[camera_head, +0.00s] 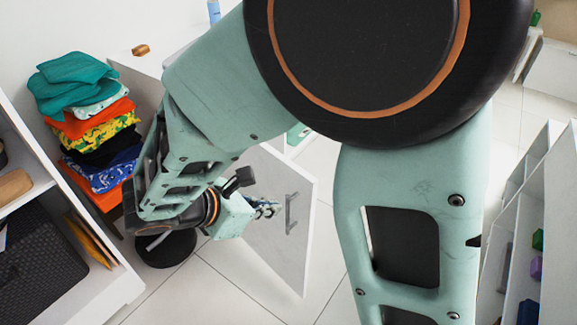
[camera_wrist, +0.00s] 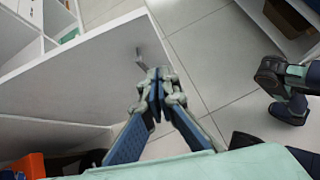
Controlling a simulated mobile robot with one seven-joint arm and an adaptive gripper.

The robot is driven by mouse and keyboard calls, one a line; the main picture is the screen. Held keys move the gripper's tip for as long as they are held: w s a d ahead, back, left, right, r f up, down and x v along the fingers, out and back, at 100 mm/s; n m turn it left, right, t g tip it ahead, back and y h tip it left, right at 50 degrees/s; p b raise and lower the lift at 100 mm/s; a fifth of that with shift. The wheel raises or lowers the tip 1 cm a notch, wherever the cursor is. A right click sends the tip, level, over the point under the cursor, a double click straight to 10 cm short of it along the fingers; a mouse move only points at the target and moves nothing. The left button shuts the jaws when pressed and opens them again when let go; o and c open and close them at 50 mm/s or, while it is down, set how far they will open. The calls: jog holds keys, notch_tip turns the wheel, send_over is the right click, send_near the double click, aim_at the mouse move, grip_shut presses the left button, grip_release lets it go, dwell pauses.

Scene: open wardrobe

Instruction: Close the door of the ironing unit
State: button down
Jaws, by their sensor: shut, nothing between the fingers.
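The white door (camera_head: 268,172) stands swung out from a white unit, which is largely hidden behind my arm in the head view. Its grey bar handle (camera_head: 290,212) sits near the free edge. In the wrist view the door (camera_wrist: 85,75) fills the left side, and its handle (camera_wrist: 139,60) shows just beyond my fingertips. My gripper (camera_head: 268,208) is shut and empty, close to the door near the handle. In the wrist view my gripper (camera_wrist: 158,78) is beside the door's edge. I cannot tell whether it touches the door.
A stack of folded clothes (camera_head: 90,120) stands at the left. White shelves (camera_head: 30,180) hold a dark woven box (camera_head: 38,258). A black round base (camera_head: 165,250) stands below my wrist. Another shelf unit (camera_head: 535,215) is at the right. The tiled floor (camera_head: 245,280) before the door is clear.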

jog(key=s+a+f+n+y+b, duration=0.1)
jog(key=s+a+f+n, duration=0.15)
jog(key=a, duration=0.25)
jog(key=w+d+f+b, duration=0.3)
jog(key=w+d+f, duration=0.4)
jog(key=w, duration=0.2)
jog(key=shift+f+n+t+b, duration=0.25)
jog(key=shift+n+t+b, duration=0.1)
jog(key=shift+t, duration=0.05)
jog(key=shift+w, duration=0.15)
